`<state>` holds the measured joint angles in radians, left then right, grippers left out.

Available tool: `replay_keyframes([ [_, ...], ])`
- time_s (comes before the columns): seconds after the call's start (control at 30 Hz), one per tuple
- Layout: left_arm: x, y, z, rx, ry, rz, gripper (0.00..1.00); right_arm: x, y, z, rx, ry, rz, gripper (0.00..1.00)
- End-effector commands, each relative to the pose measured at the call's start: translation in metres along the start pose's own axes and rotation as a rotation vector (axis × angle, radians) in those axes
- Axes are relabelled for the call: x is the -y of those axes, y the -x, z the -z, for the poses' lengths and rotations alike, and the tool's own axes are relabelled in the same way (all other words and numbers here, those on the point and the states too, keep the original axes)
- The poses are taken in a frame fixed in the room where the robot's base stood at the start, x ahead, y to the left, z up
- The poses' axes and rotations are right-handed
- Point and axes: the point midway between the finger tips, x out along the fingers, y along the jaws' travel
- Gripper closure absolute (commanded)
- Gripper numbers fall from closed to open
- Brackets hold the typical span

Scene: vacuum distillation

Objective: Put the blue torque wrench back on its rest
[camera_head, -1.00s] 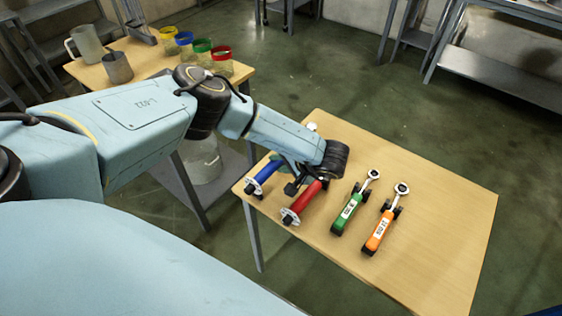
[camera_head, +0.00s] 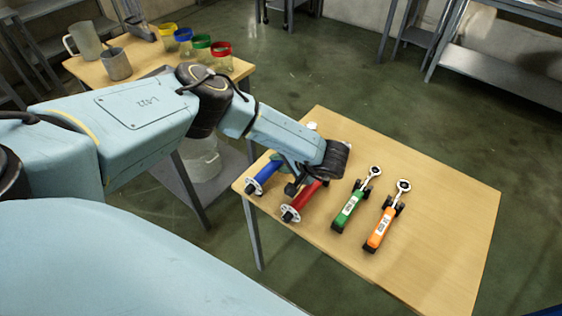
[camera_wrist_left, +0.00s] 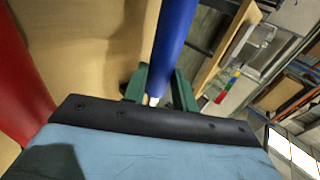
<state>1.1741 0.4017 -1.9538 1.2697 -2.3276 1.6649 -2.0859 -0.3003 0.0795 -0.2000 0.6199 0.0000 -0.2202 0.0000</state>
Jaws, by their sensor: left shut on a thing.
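The blue torque wrench (camera_head: 266,172) is at the left end of the wooden table, with its handle toward the near left edge. My left gripper (camera_head: 290,176) comes over the wrenches from the left and partly hides the blue one. In the left wrist view the blue handle (camera_wrist_left: 174,38) runs between the green fingers of my left gripper (camera_wrist_left: 160,88), which is shut on it. Its rest is mostly hidden, so I cannot tell whether the wrench touches it. My right gripper is not in view.
A red wrench (camera_head: 304,202) lies close beside the blue one. Green (camera_head: 348,212) and orange (camera_head: 381,231) wrenches lie on rests further right. The table's right part (camera_head: 455,215) is clear. A second table (camera_head: 92,75) with jars stands at the back left.

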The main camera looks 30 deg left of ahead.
Motion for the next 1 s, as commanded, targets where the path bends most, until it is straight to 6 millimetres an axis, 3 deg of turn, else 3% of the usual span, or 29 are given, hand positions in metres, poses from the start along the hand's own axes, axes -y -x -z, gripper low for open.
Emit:
replay_keyframes([
  [0.83, -0.01, -0.009, 0.0, 0.0, 0.001, 0.002, 1.0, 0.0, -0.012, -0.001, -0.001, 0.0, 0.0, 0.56],
  [0.87, -0.01, -0.009, 0.0, 0.0, 0.001, 0.002, 0.69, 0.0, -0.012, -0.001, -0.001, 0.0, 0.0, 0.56],
  [1.0, -0.01, -0.01, 0.0, 0.0, 0.001, 0.002, 0.5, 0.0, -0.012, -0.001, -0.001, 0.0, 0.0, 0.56],
])
